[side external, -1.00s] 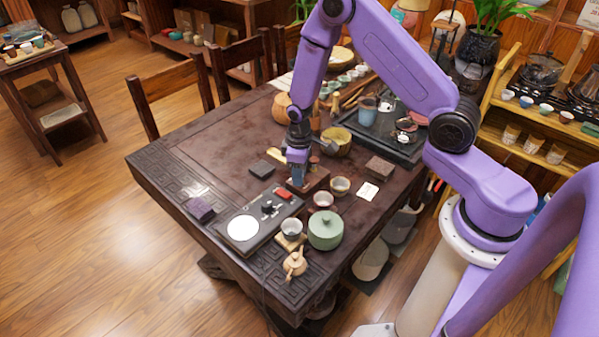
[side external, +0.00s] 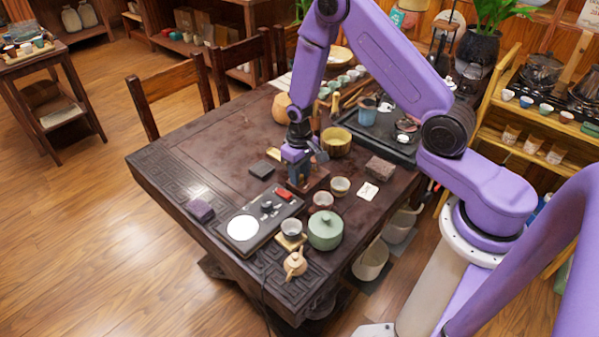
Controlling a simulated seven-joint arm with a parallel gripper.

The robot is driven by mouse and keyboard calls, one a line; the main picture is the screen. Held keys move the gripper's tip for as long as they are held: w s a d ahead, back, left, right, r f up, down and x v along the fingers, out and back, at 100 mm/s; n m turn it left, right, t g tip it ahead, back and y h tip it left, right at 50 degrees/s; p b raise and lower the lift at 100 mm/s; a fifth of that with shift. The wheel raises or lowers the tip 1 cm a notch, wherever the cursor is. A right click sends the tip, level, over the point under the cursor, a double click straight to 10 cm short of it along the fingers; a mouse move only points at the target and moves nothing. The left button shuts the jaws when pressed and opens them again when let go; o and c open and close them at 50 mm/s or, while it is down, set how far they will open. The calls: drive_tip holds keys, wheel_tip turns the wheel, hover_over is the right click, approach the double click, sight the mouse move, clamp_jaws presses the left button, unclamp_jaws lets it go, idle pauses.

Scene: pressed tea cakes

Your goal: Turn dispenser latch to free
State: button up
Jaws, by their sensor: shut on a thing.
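The dispenser (side external: 318,184) seems to be the low reddish-brown wooden block on the dark table (side external: 203,158), left of a small tan-rimmed cup. My gripper (side external: 301,182) points down onto the block and is shut on a small part there, which I take to be the latch. The fingers hide the latch, so I cannot tell its angle.
A black device with a white disc (side external: 243,228) and a red piece (side external: 284,194) is close in front. Cups, a green lidded pot (side external: 325,231) and a small teapot (side external: 295,263) crowd the near edge. Dark pressed cakes (side external: 261,169) lie around. The table's left middle is clear.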

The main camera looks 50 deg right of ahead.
drive_tip(key=o, duration=1.1)
drive_tip(key=shift+c, duration=0.2)
drive_tip(key=shift+r, duration=0.1)
wheel_tip(320, 180, up, 17)
drive_tip(key=shift+r, duration=0.15)
drive_tip(key=s+a+r+n, duration=0.1)
drive_tip(key=s+n, duration=0.3)
drive_tip(key=s, duration=0.5)
drive_tip(key=s+a+r+n, duration=0.2)
drive_tip(key=s+r+n, duration=0.1)
drive_tip(key=s, duration=0.7)
drive_tip(key=s+a+r+n, duration=0.2)
drive_tip(key=s+n, duration=0.3)
drive_tip(key=s, duration=0.5)
drive_tip(key=shift+a+r+n, duration=0.2)
drive_tip(key=shift+r+n, duration=0.1)
drive_tip(key=shift+n, duration=0.1)
